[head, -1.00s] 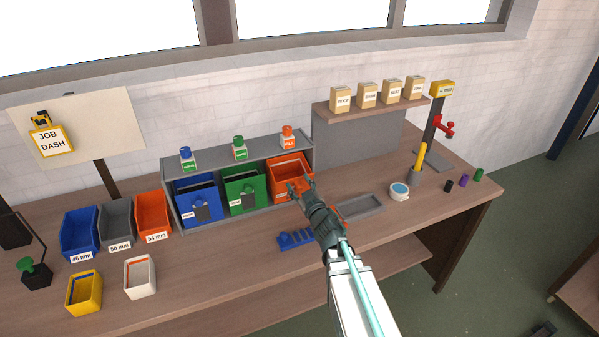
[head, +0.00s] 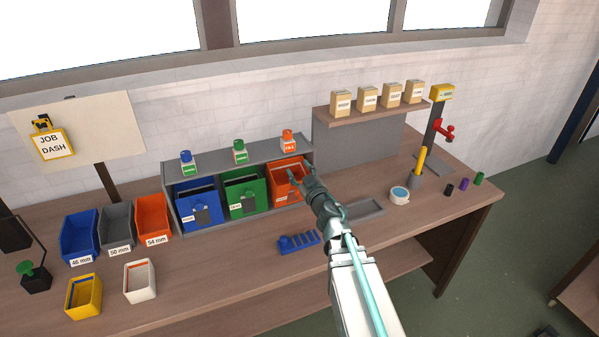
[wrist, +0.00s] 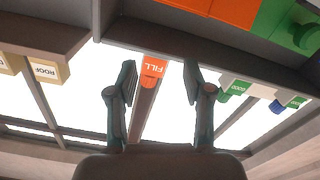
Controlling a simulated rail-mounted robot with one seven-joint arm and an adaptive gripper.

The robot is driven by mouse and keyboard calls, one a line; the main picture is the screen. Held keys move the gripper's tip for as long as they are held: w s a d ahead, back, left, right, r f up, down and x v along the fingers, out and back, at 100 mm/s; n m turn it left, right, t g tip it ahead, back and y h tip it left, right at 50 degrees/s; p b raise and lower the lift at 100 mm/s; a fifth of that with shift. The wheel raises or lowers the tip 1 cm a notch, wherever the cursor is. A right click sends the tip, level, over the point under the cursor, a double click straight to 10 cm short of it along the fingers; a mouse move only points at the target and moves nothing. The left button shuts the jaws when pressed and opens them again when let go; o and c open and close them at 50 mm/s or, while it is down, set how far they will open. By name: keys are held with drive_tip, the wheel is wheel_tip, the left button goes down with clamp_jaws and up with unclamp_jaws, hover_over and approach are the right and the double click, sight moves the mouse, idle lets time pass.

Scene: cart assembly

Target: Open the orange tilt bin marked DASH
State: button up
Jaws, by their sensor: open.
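The orange tilt bin (head: 285,193) sits in the right compartment of the grey cabinet (head: 240,157). Its orange inside shows at the top, and my gripper covers part of its front. I cannot read a DASH mark on it; how far it is tilted is hard to tell. Orange also shows at the top of the wrist view (wrist: 234,10). My gripper (head: 301,172) is open and empty at the bin's right front; contact is unclear. In the wrist view, its fingers (wrist: 160,78) stand apart, with the orange-capped FILL bottle (wrist: 153,68) visible beyond them.
Green (head: 244,196) and blue (head: 199,208) bins fill the other compartments. Small bottles stand on the cabinet top. A JOB DASH sign (head: 51,144) is at left. A blue slotted block (head: 297,242) and a grey tray (head: 363,213) lie in front. A box shelf (head: 375,108) stands right.

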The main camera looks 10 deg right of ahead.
drive_tip(key=shift+w+d, duration=0.25)
drive_tip(key=shift+c, duration=1.2)
drive_tip(key=w+d+m+h, duration=0.1)
drive_tip(key=d, duration=0.1)
drive_tip(key=w+d+m+h, duration=0.1)
drive_tip(key=d+h, duration=0.1)
drive_tip(key=w+d+r+m+h, duration=0.1)
drive_tip(key=d+h, duration=0.1)
drive_tip(key=shift+w+d+g+b, duration=0.2)
drive_tip(key=shift+w+g+b, duration=0.1)
clamp_jaws()
drive_tip(key=w+d+f+m+g+h+b, duration=0.1)
drive_tip(key=w+d+m+g+h, duration=0.1)
drive_tip(key=d+m+g+h, duration=0.45)
wheel_tip(320, 180, up, 5)
drive_tip(key=n+g+y+b, duration=0.1)
drive_tip(key=n+g+y, duration=0.5)
drive_tip(key=g+y, duration=0.35)
hover_over(290, 184)
drive_tip(key=d, duration=0.2)
drive_tip(key=h, duration=0.1)
drive_tip(key=f+p, duration=0.1)
drive_tip(key=f, duration=0.2)
drive_tip(key=w+f, duration=0.1)
drive_tip(key=f, duration=0.1)
drive_tip(key=w+f+p, duration=0.1)
drive_tip(key=f, duration=0.2)
drive_tip(key=shift+a+f+p, duration=0.2)
drive_tip(key=shift+f+p, duration=0.1)
